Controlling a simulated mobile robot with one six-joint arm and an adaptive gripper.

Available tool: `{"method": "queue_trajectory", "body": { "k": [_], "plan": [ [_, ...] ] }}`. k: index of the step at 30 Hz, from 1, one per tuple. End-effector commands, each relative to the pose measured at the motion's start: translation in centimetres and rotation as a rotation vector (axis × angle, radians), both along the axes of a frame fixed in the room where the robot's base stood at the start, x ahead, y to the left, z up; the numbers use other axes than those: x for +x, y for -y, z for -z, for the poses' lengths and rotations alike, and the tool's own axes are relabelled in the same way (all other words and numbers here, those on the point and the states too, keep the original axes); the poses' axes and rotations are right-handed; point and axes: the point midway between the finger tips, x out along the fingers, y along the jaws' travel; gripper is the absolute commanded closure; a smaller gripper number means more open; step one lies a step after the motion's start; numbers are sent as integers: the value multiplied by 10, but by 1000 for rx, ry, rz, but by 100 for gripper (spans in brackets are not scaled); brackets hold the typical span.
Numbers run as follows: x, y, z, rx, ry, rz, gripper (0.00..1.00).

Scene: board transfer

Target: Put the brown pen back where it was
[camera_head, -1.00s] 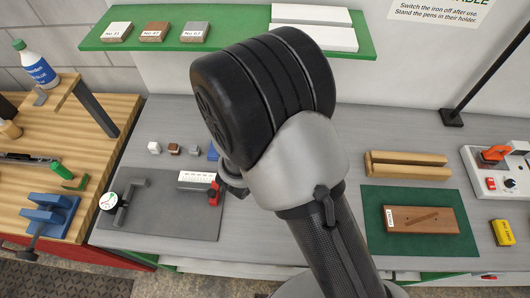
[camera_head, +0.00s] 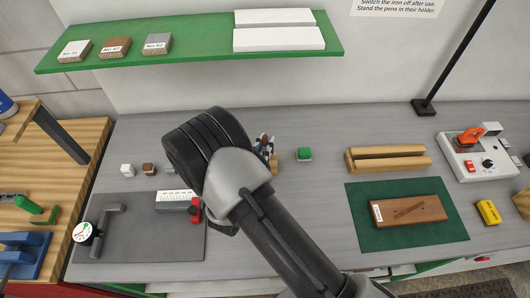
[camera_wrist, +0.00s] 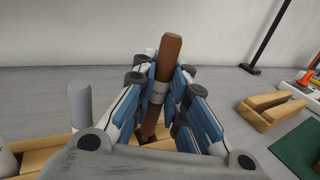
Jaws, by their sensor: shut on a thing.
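The brown pen (camera_wrist: 168,62) stands nearly upright, leaning slightly, between the blue-padded fingers of my gripper (camera_wrist: 160,98) in the wrist view. My gripper is shut on it around a pale band. A grey pen (camera_wrist: 80,108) stands upright in the holder at the left. The brown pen's lower end is largely hidden, so I cannot tell whether it is in a hole.
A green block (camera_head: 304,154) sits just right of my gripper. Further right are a grooved wooden stand (camera_head: 388,166), a green mat (camera_head: 362,230) with a brown board (camera_head: 425,210), and a soldering station (camera_head: 460,165). The green shelf (camera_head: 200,54) hangs above the bench.

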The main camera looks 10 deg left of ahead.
Motion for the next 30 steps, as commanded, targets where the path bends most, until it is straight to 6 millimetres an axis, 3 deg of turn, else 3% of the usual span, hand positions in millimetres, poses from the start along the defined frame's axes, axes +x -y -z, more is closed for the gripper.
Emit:
{"method": "queue_trajectory", "body": {
  "k": [3, 6, 24, 25, 30],
  "plan": [
    [0, 0, 23, -2, -2, 0, 100],
    [0, 0, 33, -1, -1, 0, 100],
    [0, 0, 44, 0, -1, 0, 100],
    [0, 0, 43, -1, -1, 0, 85],
    [0, 0, 42, 0, -1, 0, 74]
  ]
}}
